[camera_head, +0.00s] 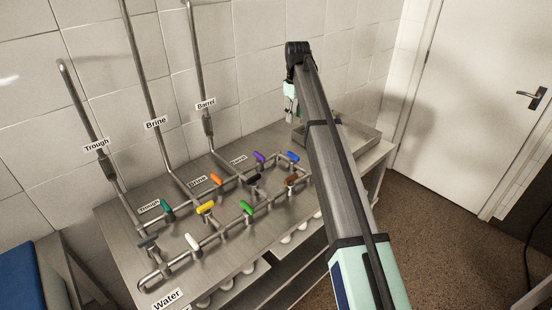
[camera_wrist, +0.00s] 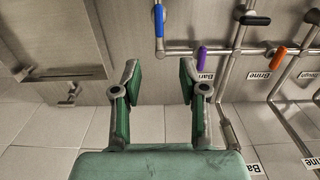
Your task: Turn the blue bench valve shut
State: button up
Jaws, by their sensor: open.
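The blue valve (camera_head: 293,157) has a short blue lever handle and sits at the back right corner of the pipework on the steel bench. In the wrist view the blue handle (camera_wrist: 159,20) stands upright in the picture, above the corner of a pipe. My gripper (camera_head: 291,112) is raised near the tiled wall, above and behind the blue valve in the head view. In the wrist view my gripper (camera_wrist: 159,75) shows two parted fingers with nothing between them. The blue handle appears beyond the gap, apart from the fingers.
A purple valve (camera_head: 260,157) is left of the blue one and a brown valve (camera_head: 292,180) is in front. Several other coloured valves line the pipes. A steel basin (camera_head: 362,143) is at the bench's right. Tall pipes (camera_head: 199,70) climb the wall. A door (camera_head: 476,100) is at right.

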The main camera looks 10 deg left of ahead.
aim_at(293, 154)
notch_tip(293, 154, down, 17)
jog(key=p, duration=0.5)
jog(key=shift+d+f, duration=0.1)
jog(key=shift+c, duration=0.4)
grip_shut()
